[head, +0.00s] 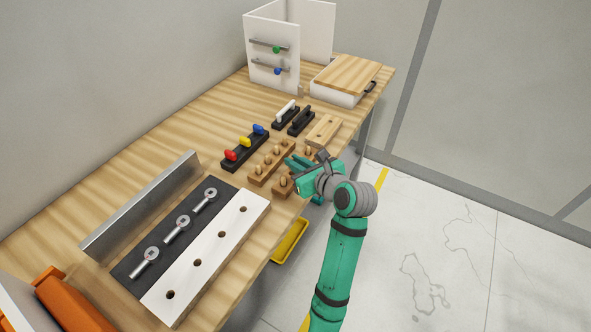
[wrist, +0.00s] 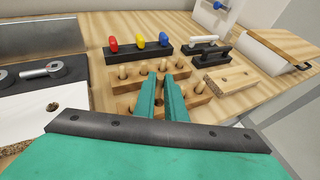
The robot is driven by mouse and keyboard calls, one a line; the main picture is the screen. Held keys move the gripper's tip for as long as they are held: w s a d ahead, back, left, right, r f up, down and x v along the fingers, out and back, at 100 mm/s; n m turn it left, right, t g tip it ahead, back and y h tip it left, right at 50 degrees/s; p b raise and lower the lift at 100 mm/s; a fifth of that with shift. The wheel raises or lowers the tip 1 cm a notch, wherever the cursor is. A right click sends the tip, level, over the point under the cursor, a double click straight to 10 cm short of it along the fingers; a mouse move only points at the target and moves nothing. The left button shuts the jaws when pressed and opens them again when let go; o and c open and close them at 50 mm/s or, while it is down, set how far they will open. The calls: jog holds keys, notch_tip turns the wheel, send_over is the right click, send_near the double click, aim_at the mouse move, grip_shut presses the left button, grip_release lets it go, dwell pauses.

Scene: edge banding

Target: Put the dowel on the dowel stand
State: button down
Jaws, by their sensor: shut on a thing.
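My gripper (wrist: 160,78) reaches over the wooden dowel blocks with its teal fingers close together. It is shut on a dowel, which the fingers largely hide, so I cannot tell its tilt. In the head view my gripper (head: 292,163) is above the nearer block (head: 277,191). That block also shows in the wrist view (wrist: 208,90), with a short dowel (wrist: 197,86) standing in it. A dark hole shows between the fingers. The farther block (head: 258,178) holds several upright light-wood dowels (head: 265,158). I cannot tell which block is the dowel stand.
A black rack (head: 246,152) with red, yellow and blue knobs stands behind the blocks. Black handle holders (head: 301,122) and a pale drilled block (head: 323,131) are farther back. A white drilled panel (head: 213,252) lies at the front left. The table's right edge is close.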

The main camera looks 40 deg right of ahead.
jog(key=shift+w+d+f, duration=0.2)
jog(key=shift+d+f, duration=0.05)
jog(key=shift+f, duration=0.15)
jog(key=shift+w+f, duration=0.1)
jog(key=shift+f, duration=1.55)
jog(key=c, duration=1.8)
grip_release()
jog(key=shift+f, duration=0.1)
jog(key=shift+s+r, duration=0.2)
jog(key=shift+r, duration=0.05)
jog(key=v, duration=1.1)
jog(key=shift+s+d, duration=0.1)
jog(key=shift+s, duration=0.2)
